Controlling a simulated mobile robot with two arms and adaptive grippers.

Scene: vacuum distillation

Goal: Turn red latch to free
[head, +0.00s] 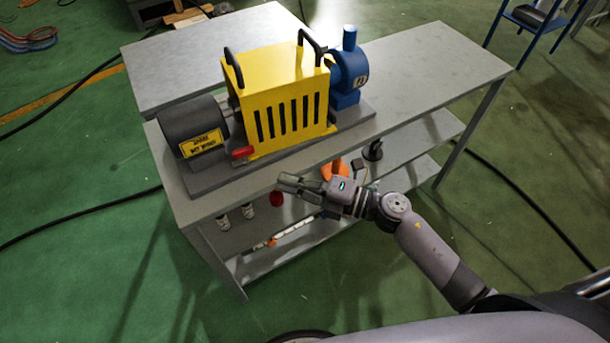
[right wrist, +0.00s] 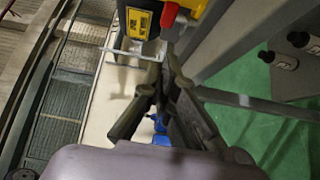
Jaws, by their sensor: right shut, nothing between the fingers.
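The red latch (head: 242,153) is a small red piece at the lower left corner of the yellow slatted guard (head: 290,110), beside the grey motor (head: 193,128). A small red piece (right wrist: 169,15), which looks like this latch, shows at the top of the right wrist view beside the yellow warning label (right wrist: 138,22). My right gripper (head: 284,184) is shut and empty. It is in front of the table's near edge, right of and nearer than the latch, not touching it. Its fingers (right wrist: 168,62) point toward the machine in the wrist view. My left gripper is not in view.
A blue pump (head: 347,70) stands right of the guard. A red round piece (head: 277,198) and an orange object (head: 335,169) are near my gripper. Bottles (head: 248,211) stand below the tabletop (head: 420,62). The tabletop's right part is clear.

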